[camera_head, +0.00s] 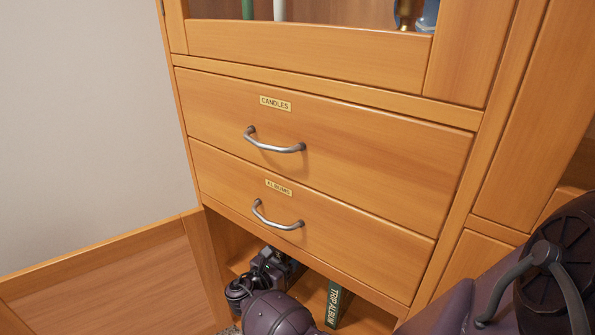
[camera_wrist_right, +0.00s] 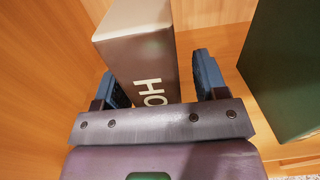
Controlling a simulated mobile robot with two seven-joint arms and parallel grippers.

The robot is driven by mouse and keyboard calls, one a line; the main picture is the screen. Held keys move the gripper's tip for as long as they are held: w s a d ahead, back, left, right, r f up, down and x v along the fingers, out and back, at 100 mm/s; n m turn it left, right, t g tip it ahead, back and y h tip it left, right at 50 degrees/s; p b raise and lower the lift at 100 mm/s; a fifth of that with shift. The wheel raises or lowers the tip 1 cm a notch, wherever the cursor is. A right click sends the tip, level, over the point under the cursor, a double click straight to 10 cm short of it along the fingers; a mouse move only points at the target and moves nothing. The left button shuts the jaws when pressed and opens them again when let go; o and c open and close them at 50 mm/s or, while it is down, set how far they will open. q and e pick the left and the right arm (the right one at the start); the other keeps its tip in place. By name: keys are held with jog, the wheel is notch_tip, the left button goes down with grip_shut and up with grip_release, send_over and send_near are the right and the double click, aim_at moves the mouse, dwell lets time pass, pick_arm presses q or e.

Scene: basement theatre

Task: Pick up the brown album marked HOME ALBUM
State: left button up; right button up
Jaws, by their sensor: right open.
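The album with the letters "HO" (camera_wrist_right: 150,58) stands upright in the right wrist view, brownish grey, its lower lettering hidden by my gripper. My right gripper (camera_wrist_right: 158,82) is open, with one blue finger on each side of this album. I cannot tell whether the fingers touch it. In the head view my right gripper (camera_head: 282,262) reaches into the open shelf under the drawers, and the HO album cannot be made out there. My left gripper is not in view.
A green TRIP ALBUM (camera_head: 337,304) stands right of my gripper in the open shelf; a green block, apparently the same album, shows in the right wrist view (camera_wrist_right: 285,75). Shut drawers labelled CANDLES (camera_head: 330,135) and ALBUMS (camera_head: 330,225), with protruding handles, are above. Wooden walls enclose the shelf.

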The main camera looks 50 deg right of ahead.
grip_shut()
jog(key=shift+r, duration=0.1)
jog(key=shift+r, duration=0.1)
